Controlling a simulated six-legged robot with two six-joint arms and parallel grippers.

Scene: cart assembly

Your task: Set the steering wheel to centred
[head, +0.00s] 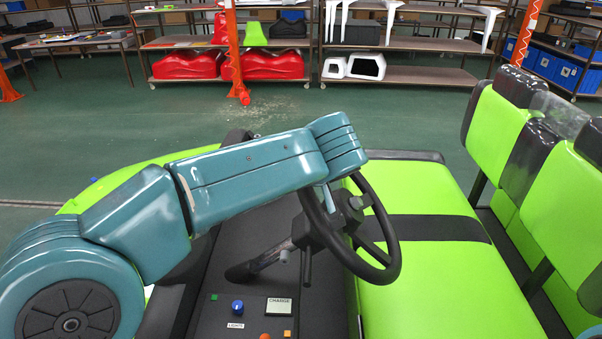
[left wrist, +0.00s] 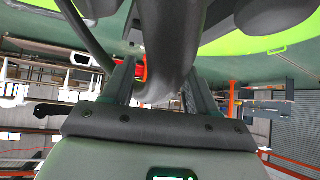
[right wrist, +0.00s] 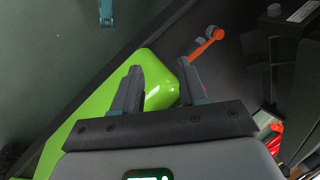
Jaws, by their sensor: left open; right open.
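The black steering wheel (head: 384,212) stands tilted on its column above the cart's dark console, left of the green seat. Its hub and a lower spoke show; I cannot tell how far it is turned. My left arm reaches over from the left, and my left gripper (head: 328,197) is at the wheel's upper left rim, partly hidden by the arm. In the left wrist view a thick dark curved part of the steering wheel (left wrist: 165,55) passes between the spread fingers of the left gripper (left wrist: 160,82). My right gripper (right wrist: 158,82) is open and empty, above a bright green panel (right wrist: 162,92).
The console has a blue knob (head: 237,306), a small display (head: 279,306) and coloured buttons. Green seat backs (head: 497,130) stand at the right. Shelves with red parts (head: 275,64) are far behind across open floor. An orange lever (right wrist: 205,45) shows in the right wrist view.

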